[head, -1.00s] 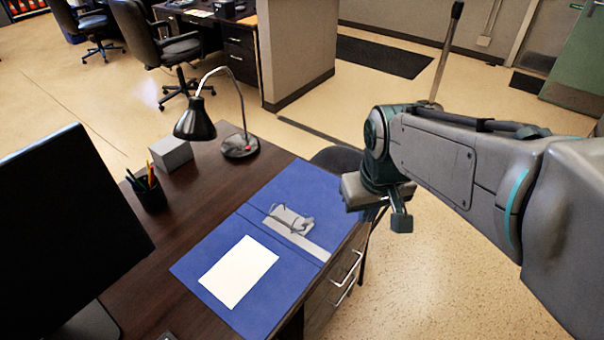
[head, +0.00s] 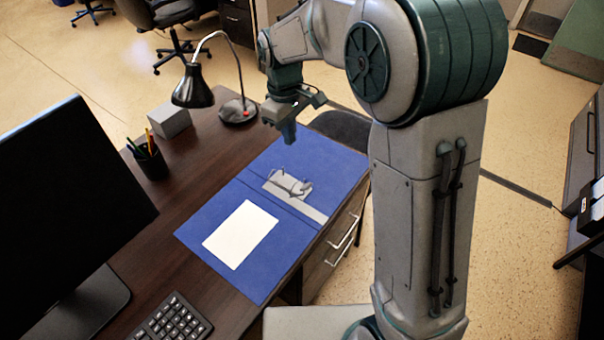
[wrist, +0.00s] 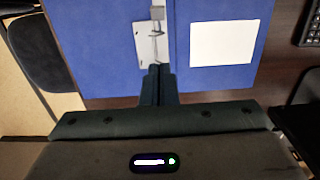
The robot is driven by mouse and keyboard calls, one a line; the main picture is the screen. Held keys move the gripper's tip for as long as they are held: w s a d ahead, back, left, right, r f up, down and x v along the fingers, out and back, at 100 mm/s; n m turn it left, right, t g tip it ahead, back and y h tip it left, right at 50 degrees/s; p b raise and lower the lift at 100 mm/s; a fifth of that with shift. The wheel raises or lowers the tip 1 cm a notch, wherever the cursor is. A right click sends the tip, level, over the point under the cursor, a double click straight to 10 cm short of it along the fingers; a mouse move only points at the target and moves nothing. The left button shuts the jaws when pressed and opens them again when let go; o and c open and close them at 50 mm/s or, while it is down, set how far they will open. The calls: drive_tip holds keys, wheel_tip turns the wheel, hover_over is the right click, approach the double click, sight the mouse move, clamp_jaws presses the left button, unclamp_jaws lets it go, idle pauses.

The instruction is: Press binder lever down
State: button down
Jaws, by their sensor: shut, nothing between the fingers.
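An open blue binder (head: 262,246) lies flat on the dark desk, with a white sheet (head: 240,235) on its near half. A grey metal mechanism with the binder lever (head: 289,186) sits on its far half. In the wrist view the binder (wrist: 105,45) fills the upper middle, with the mechanism (wrist: 149,42) just beyond my fingertips. My gripper (head: 289,138) is shut and empty, pointing down above the binder's far edge, behind the mechanism. It also shows in the wrist view (wrist: 158,70). The lever's exact angle is too small to tell.
A black lamp (head: 194,88), a grey box (head: 169,120) and a pencil cup (head: 151,162) stand at the desk's back left. A monitor (head: 70,200) and keyboard (head: 172,320) are at left and front. A dark chair (head: 340,128) stands beyond the desk edge.

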drive_tip(key=shift+f, duration=0.1)
approach(303, 186)
wheel_tip(303, 186, down, 2)
drive_tip(key=w+a, duration=0.2)
drive_tip(key=f, duration=0.1)
drive_tip(key=s+d+f+p, duration=0.1)
drive_tip(key=f, duration=0.1)
drive_tip(key=shift+s+d, duration=0.2)
drive_tip(key=shift+s, duration=0.1)
drive_tip(key=shift+s+d+f, duration=0.25)
drive_tip(key=shift+d+f, duration=0.05)
drive_tip(key=shift+f, duration=0.2)
drive_tip(key=shift+f, duration=0.1)
